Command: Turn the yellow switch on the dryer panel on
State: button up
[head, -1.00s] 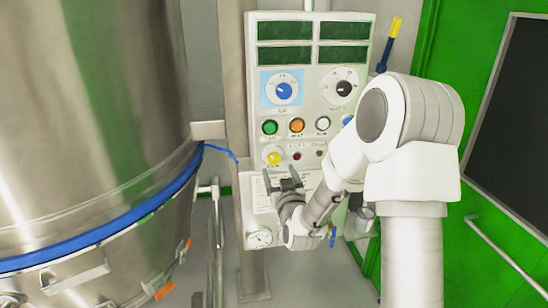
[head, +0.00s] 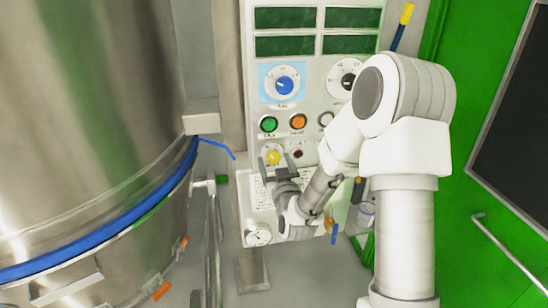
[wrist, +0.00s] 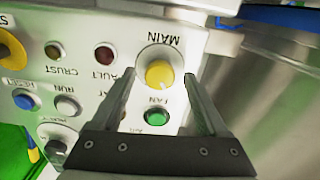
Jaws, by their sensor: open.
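The yellow switch (head: 273,157) is a round knob low on the left of the dryer panel (head: 312,75). In the wrist view the yellow switch (wrist: 159,74) sits on a pale round plate under the label "MAIN", which appears upside down. My gripper (head: 275,164) is in front of the panel at the switch. In the wrist view my gripper (wrist: 160,82) is open, with one finger on each side of the switch's line. I cannot tell whether the fingers touch the switch.
A green button (wrist: 154,117) labelled "FAN" is close to the switch, between the fingers. A dark red lamp (wrist: 104,54) is beside it. The large steel vessel (head: 85,110) stands left of the panel. A green door frame (head: 480,150) is at right.

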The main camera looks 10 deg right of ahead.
jog(key=shift+w, duration=0.1)
dwell(0.3)
grip_shut()
